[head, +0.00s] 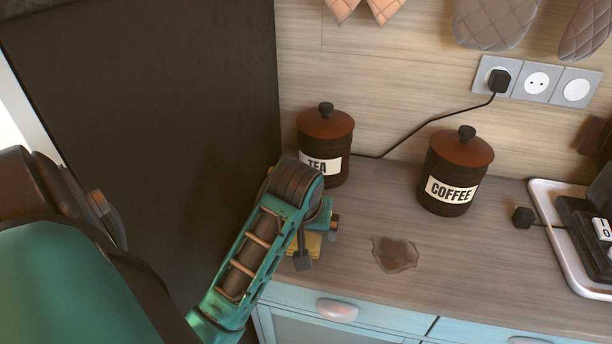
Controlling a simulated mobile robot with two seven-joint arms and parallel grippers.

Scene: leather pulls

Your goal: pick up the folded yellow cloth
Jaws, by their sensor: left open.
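The folded yellow cloth (292,248) lies on the left part of the wooden counter, in front of the tea canister. My left arm and gripper hide most of it, and only small yellow patches show. My left gripper (304,258) is open and points down at the cloth from above. Whether its fingers touch the cloth or stand around it cannot be told from this view. My right gripper is out of view.
A tea canister (336,177) stands just behind my gripper, a coffee canister (438,203) farther right. A brown spill (397,254) lies on the counter (480,270). A black cable and plug (522,217) and a white-edged tray (546,205) are at right. A tall dark panel (190,90) borders the left.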

